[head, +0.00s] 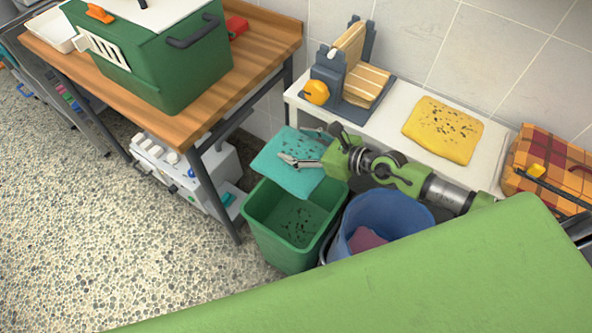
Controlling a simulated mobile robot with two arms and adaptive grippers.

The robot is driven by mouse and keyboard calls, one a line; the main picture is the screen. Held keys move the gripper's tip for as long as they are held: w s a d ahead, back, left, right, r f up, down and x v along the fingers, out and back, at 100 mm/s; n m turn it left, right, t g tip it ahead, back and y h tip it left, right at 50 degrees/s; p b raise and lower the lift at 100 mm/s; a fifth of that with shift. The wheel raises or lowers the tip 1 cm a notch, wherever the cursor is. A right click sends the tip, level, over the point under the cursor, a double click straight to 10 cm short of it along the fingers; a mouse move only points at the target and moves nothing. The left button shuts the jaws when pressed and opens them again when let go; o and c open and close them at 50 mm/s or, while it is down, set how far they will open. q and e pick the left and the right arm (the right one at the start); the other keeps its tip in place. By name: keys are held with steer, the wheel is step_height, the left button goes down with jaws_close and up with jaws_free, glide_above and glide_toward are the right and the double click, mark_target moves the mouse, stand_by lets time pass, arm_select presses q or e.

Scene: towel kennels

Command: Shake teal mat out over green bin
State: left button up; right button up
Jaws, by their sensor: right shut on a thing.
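The teal mat (277,158) has dark specks on its upper face and hangs tilted above the back rim of the green bin (266,238). The bin stands on the floor, open at the top, with dark specks inside it. My right gripper (285,146) is shut on the teal mat at its right side, with the arm coming in from the right. Part of the mat near the jaws is hidden by the gripper. My left gripper is not in view.
A blue bucket (395,207) with a reddish cloth inside stands right of the bin. A wooden table (190,118) at left carries a green kennel (160,66). Floor at left is clear.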

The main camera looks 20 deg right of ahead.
step_height(320, 180, down, 6)
steer(key=shift+r, duration=0.15)
stand_by(1.9)
stand_by(0.3)
